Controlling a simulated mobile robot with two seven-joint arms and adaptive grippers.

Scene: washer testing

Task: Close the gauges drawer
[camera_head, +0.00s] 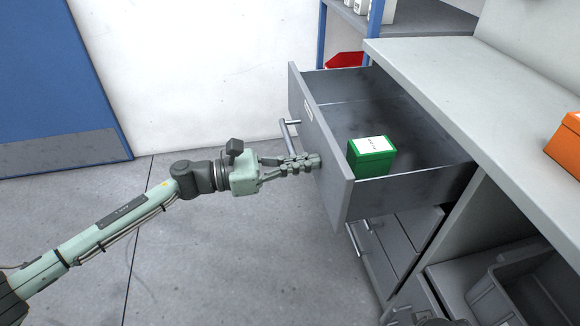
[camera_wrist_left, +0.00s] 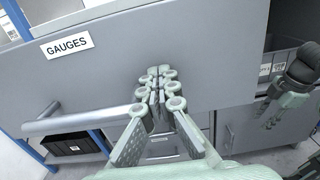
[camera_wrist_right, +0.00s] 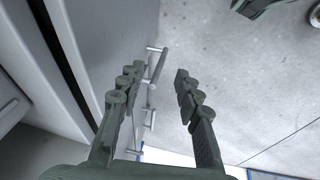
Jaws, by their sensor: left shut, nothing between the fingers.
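The gauges drawer (camera_head: 325,142) is pulled far out from under the bench in the head view. A green box (camera_head: 371,157) with a white label sits inside it. Its front carries a bar handle (camera_head: 289,135) and, in the left wrist view, a GAUGES label (camera_wrist_left: 67,44). My left gripper (camera_head: 313,162) is shut and empty, its fingertips at the drawer front beside the handle; whether they touch cannot be told. It also shows in the left wrist view (camera_wrist_left: 160,76). My right gripper (camera_wrist_right: 156,84) is open and empty in its wrist view, beside cabinet fronts with bar handles.
The bench top (camera_head: 470,90) runs above the drawer, with an orange box (camera_head: 566,147) at its right. Closed drawers (camera_head: 385,250) and a grey bin (camera_head: 530,290) are below. A shelf (camera_head: 410,20) stands behind. The floor (camera_head: 230,250) left of the drawer is clear.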

